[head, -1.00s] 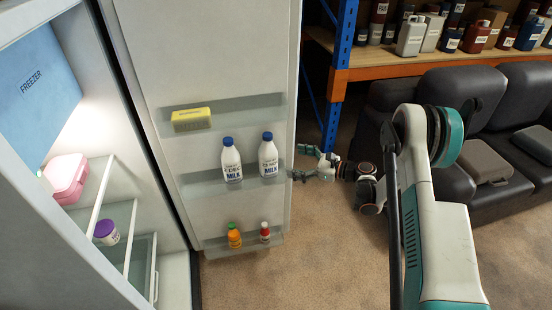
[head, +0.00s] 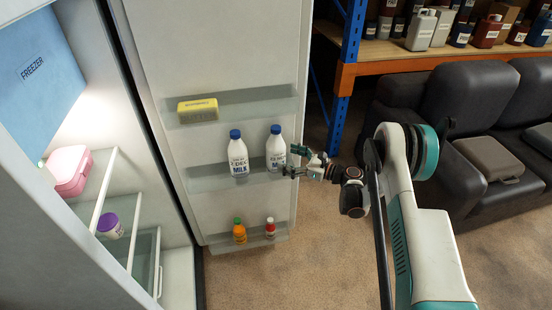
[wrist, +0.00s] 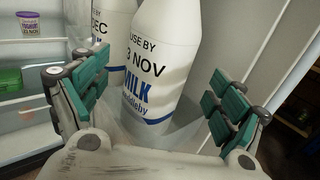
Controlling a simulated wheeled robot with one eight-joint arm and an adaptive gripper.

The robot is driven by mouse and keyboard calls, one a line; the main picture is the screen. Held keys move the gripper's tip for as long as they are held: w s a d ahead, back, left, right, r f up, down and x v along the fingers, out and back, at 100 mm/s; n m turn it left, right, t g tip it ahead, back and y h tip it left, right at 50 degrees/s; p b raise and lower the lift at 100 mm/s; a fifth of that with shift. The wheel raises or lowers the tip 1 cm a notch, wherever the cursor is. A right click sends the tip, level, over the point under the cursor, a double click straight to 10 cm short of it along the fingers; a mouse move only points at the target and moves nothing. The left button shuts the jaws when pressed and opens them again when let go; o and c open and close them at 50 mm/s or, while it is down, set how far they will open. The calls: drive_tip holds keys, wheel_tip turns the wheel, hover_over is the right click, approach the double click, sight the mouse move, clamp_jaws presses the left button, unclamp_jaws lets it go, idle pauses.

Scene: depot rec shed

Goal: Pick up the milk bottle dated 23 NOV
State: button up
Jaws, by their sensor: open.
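Two white milk bottles with blue caps stand upright side by side in the middle shelf of the open fridge door. In the wrist view the nearer bottle (wrist: 160,60) reads "USE BY", "3 NOV" and "MILK", with the front of the date cut off by the curve; in the head view it is the right one (head: 275,150). The left bottle (head: 238,158) shows "DEC" in the wrist view (wrist: 108,25), partly hidden behind the nearer one. My gripper (head: 289,161) is open at the right bottle's right side. In the wrist view its teal fingers (wrist: 162,100) are spread to either side of the bottle, not closed on it.
The door shelf (head: 205,181) has a low front wall. Butter (head: 198,109) sits on the shelf above, and an orange bottle (head: 239,233) and a red bottle (head: 270,228) below. A blue rack post (head: 347,60) and dark sofa (head: 440,120) stand right.

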sight(276, 155)
drive_tip(key=b+x, duration=0.1)
drive_tip(key=x, duration=0.1)
drive_tip(key=b+x, duration=0.1)
drive_tip(key=x, duration=0.2)
drive_tip(key=shift+a+f, duration=0.1)
drive_tip(key=shift+f, duration=0.15)
drive_tip(key=shift+r, duration=0.1)
drive_tip(key=c, duration=2.1)
